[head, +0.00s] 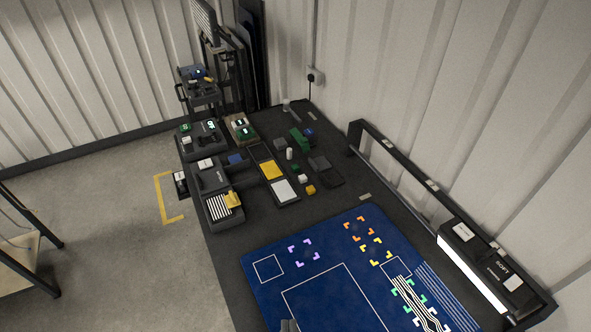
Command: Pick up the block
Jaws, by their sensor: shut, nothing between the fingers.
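Several small blocks stand on the dark bench, and I cannot tell which one the task means. A larger green block (300,140) stands near the back, with a blue piece (309,132) beside it. A yellow block (310,190), a white block (303,179) and a small green block (295,167) sit closer, in a loose row. A dark grey block (280,145) and a white cylinder (289,154) are left of the large green block. My gripper is not recognisable in the head view; a small grey part at the bottom edge is cut off and unclear.
A blue mat (263,300) with coloured corner marks covers the near bench and looks clear. Trays with a yellow panel (271,170) and a white panel (284,191) lie left of the blocks. Dark machines (212,178) line the left edge. A raised rail (410,180) runs along the right.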

